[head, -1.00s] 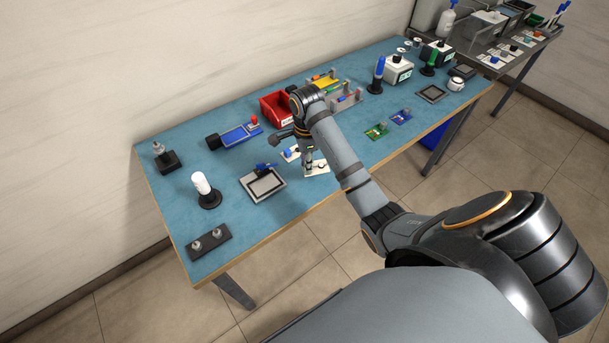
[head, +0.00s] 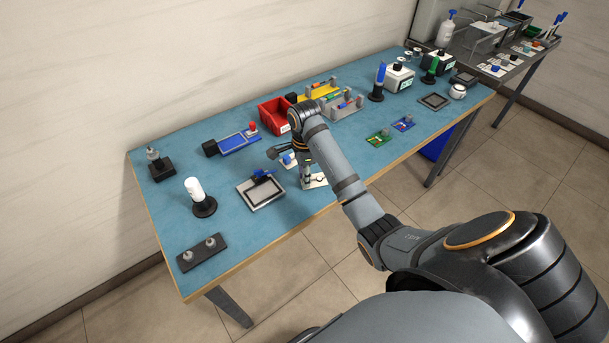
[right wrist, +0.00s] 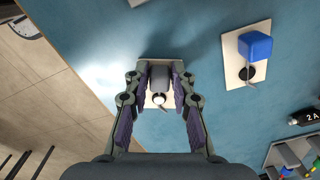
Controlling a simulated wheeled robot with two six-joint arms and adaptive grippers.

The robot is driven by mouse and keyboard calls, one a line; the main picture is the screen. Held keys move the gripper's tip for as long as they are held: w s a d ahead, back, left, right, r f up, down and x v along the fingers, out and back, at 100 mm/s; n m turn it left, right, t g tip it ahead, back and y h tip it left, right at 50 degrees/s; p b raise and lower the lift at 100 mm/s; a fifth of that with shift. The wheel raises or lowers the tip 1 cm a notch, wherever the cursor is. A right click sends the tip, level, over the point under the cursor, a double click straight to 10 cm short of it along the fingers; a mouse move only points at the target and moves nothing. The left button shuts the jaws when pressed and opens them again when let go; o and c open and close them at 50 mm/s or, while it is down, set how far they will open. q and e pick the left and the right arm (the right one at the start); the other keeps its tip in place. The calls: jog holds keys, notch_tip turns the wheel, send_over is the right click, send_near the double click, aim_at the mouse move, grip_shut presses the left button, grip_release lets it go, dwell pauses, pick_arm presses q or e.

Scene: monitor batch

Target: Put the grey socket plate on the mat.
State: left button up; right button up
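The grey socket plate (head: 318,183) is a small pale card near the table's front edge. In the right wrist view, its grey block (right wrist: 160,76) shows between the fingertips, with a bright round spot below it. My right gripper (right wrist: 162,82) points down over it, with its fingers apart on either side of the block. I see no clear contact, and the plate rests on the table. My left gripper is out of view.
A pale plate with a blue block (right wrist: 257,45) lies close behind the gripper. A red bin (head: 272,116) and a tray of coloured parts stand farther back. A white cylinder on a black base (head: 194,190) stands left of the mat. Green and blue boards (head: 379,138) lie to the right.

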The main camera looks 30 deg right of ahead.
jog(key=shift+o, duration=1.2)
jog(key=shift+r, duration=0.3)
notch_tip(320, 180, up, 12)
jog(key=p, duration=1.1)
jog(key=shift+f+p, duration=0.15)
jog(key=shift+p, duration=0.2)
jog(key=shift+f, duration=0.1)
